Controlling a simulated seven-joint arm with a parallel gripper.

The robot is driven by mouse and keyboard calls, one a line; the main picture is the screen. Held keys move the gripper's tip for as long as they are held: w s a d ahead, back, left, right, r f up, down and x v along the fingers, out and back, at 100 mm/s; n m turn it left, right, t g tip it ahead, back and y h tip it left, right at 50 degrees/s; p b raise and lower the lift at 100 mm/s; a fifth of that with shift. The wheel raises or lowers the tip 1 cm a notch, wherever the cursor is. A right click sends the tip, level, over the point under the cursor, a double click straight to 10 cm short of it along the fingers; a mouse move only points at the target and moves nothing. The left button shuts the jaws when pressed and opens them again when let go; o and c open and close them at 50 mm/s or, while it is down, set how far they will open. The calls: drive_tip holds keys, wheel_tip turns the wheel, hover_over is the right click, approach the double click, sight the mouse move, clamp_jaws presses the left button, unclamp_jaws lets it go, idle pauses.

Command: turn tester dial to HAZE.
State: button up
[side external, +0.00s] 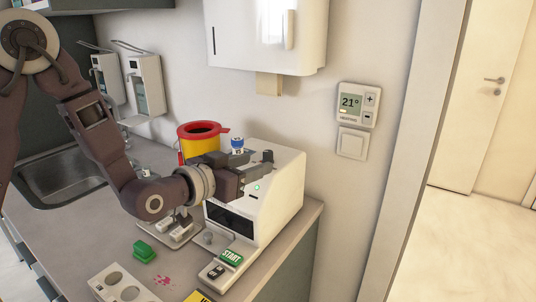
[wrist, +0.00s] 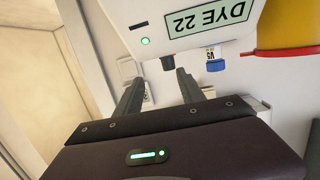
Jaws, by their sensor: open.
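The white tester (side external: 278,205) stands on the counter with a dark front window and a small green light. A dark knob (side external: 267,156) shows at its upper part, and a dark knob also shows in the wrist view (wrist: 168,61). I cannot read any dial marking, HAZE included. A smaller grey knob (side external: 208,238) is low at the front; I cannot tell which is the dial. My gripper (side external: 262,172) is open and empty, in front of the tester's upper part and close to the dark knob. In the wrist view its fingertips (wrist: 159,80) are apart, with the knob just beyond them.
A blue-capped vial (side external: 237,144) stands beside the red-and-yellow bin (side external: 200,146) behind my wrist. The sink (side external: 55,180) is left.

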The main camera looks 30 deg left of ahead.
sight(265, 156)
drive_tip(key=shift+w+a+f+n+t+y, duration=0.5)
drive_tip(key=shift+w+f+n+t+y, duration=0.15)
drive_tip(key=shift+t, duration=0.35)
drive_tip(key=w, duration=0.7)
clamp_jaws()
